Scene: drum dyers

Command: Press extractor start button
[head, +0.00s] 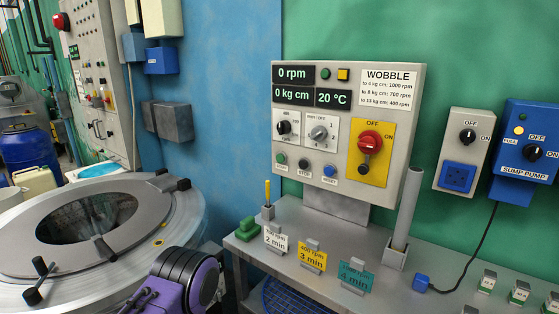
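The grey control panel (347,125) stands upright at the back of a metal bench. Its lower left row has a green button (281,159), a black button (303,164) and a blue button (330,171). Their small labels are hard to read; the green one's looks like START. The displays (294,84) read 0 rpm, 0 kg cm and 20 °C. A red switch (369,142) sits on a yellow plate marked OFF. The round metal extractor (170,215) with a dark glass window is at the left. Neither gripper can be made out in the head view.
The bench (390,280) holds a white tag (276,239), a yellow tag (312,256), a teal tag (355,276) and a grey upright tube (407,210). A blue sump pump box (527,145) is on the right wall. A purple and black part (185,283) stands at the bottom.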

